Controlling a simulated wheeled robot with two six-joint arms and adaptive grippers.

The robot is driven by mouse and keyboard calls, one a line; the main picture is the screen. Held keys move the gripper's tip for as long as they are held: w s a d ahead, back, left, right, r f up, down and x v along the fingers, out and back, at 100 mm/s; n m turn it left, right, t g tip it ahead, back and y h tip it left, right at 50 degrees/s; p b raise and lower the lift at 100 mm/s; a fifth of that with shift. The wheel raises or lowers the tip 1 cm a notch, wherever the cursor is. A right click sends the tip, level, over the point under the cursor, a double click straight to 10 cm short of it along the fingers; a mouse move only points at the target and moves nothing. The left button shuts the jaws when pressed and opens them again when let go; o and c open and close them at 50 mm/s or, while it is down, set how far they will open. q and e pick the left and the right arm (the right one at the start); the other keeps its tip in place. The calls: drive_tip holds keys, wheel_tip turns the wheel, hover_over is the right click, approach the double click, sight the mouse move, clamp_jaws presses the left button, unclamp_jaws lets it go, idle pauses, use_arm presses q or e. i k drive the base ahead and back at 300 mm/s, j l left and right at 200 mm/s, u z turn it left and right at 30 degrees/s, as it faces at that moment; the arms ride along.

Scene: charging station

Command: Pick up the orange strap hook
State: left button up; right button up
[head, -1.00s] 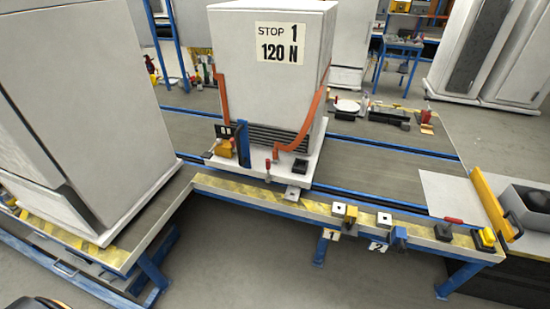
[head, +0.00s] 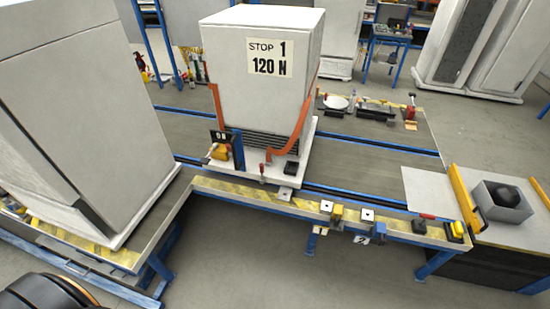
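The orange strap (head: 300,128) runs down the right front edge of the white cabinet (head: 255,75) marked "STOP 1 120 N". Its lower end bends left into a hook-like end (head: 271,153) low at the cabinet's front, above the white base plate. A second orange strap (head: 216,104) runs down the left front edge towards a yellow part (head: 220,152) beside a blue upright. I cannot tell which end is the named hook. Neither of my grippers is in view.
A blue-framed rail with yellow-striped top (head: 250,194) runs in front of the cabinet, carrying several small blocks. A large white cabinet (head: 70,120) stands close at left. A grey box (head: 502,202) sits at right. Grey floor lies open in front.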

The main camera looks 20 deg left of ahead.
sight(268, 159)
drive_tip(key=i+j+z, duration=0.15)
drive_tip(key=j+z, duration=0.15)
drive_tip(key=z, duration=0.15)
drive_tip(key=i+j+z, duration=0.1)
drive_tip(key=j+z, duration=0.75)
drive_tip(key=i+l, duration=0.05)
drive_tip(key=l, duration=0.05)
